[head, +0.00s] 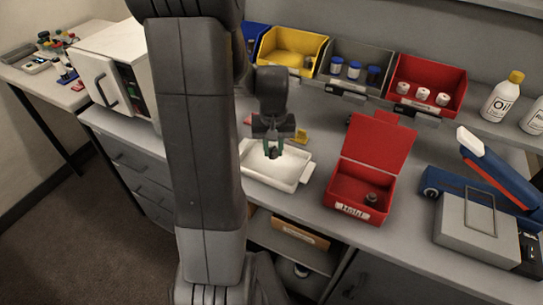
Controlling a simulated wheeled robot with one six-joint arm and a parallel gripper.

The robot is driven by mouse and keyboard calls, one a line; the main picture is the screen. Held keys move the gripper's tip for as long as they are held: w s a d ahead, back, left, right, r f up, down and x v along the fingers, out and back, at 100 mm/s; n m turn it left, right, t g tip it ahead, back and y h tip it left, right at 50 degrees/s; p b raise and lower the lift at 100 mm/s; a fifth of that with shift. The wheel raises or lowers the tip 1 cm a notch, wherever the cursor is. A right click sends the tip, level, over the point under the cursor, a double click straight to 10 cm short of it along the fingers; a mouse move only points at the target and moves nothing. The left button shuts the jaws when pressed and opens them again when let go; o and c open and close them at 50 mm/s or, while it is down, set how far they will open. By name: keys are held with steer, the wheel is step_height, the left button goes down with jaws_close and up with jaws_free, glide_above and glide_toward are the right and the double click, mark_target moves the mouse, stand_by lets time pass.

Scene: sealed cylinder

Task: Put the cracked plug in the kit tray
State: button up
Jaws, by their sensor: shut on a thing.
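My gripper (273,151) points down over the white tray (297,176) on the bench. It is shut on a small dark plug (273,154), which shows between the fingertips. The plug is too small here to make out a crack. I cannot tell whether it hangs just above the tray floor or touches it. The white tray is shallow, with raised rims; my arm column hides its left part. No readable label shows on it, so I cannot confirm that it is the kit tray.
An open red box (345,190) with a raised lid stands right of the tray and holds a dark round piece (372,197). Yellow, grey and red bins (428,84) line the back. A grey and blue device (480,226) stands right. A white cabinet (112,70) stands left.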

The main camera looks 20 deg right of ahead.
mark_target(273, 151)
steer(key=shift+f, duration=1.8)
steer(key=shift+f, duration=0.2)
steer(key=o, duration=1)
steer(key=shift+r, duration=0.1)
step_height(273, 151, up, 12)
steer(key=shift+r, duration=0.15)
